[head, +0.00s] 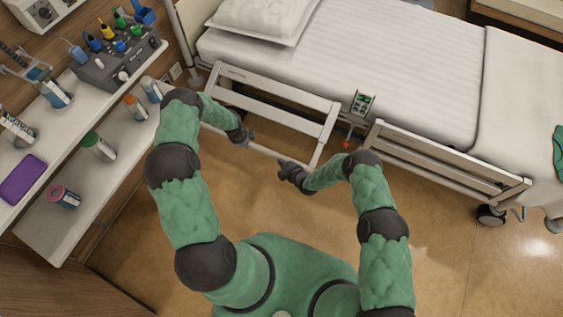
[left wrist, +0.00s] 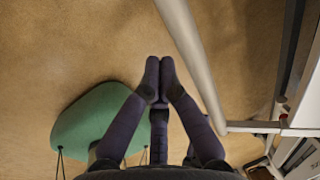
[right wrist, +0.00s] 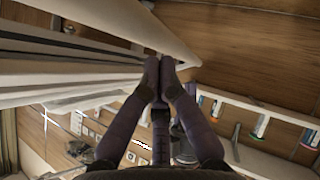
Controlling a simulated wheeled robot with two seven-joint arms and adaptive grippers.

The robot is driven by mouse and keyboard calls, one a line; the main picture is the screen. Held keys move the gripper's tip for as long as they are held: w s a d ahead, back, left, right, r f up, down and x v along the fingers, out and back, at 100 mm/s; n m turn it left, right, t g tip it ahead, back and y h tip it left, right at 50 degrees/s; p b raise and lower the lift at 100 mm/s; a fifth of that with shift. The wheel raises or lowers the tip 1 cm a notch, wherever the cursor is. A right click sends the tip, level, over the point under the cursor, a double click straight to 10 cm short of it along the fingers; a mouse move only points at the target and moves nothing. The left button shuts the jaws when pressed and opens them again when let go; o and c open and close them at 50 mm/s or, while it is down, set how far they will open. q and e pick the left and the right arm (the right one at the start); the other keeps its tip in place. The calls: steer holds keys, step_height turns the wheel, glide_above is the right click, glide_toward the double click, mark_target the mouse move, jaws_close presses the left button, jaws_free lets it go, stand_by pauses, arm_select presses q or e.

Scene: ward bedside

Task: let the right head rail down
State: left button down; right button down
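The head rail (head: 285,85) is a pale frame beside the pillow end of the bed. Its wide board lies nearer the mattress and its thin bar (head: 268,151) lies nearer me; I cannot tell whether it is latched. A red knob (head: 346,145) shows near the rail's foot-side end. My left gripper (head: 249,139) is near the thin bar, its fingertips together and empty; a pale bar (left wrist: 194,60) passes beside them in the left wrist view. My right gripper (head: 283,166) is near the bar too, fingertips together, a pale surface (right wrist: 120,22) behind them in the right wrist view.
The foot rail (head: 450,160) and a control panel (head: 362,103) are on the bed's near side. A bedside shelf unit (head: 60,215) with bottles stands at the left, close to my left arm. Open floor (head: 445,255) lies at the lower right.

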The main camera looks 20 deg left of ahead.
stand_by(0.4)
arm_select(q)
steer(key=c, duration=0.6)
jaws_free()
steer(key=shift+r, duration=0.15)
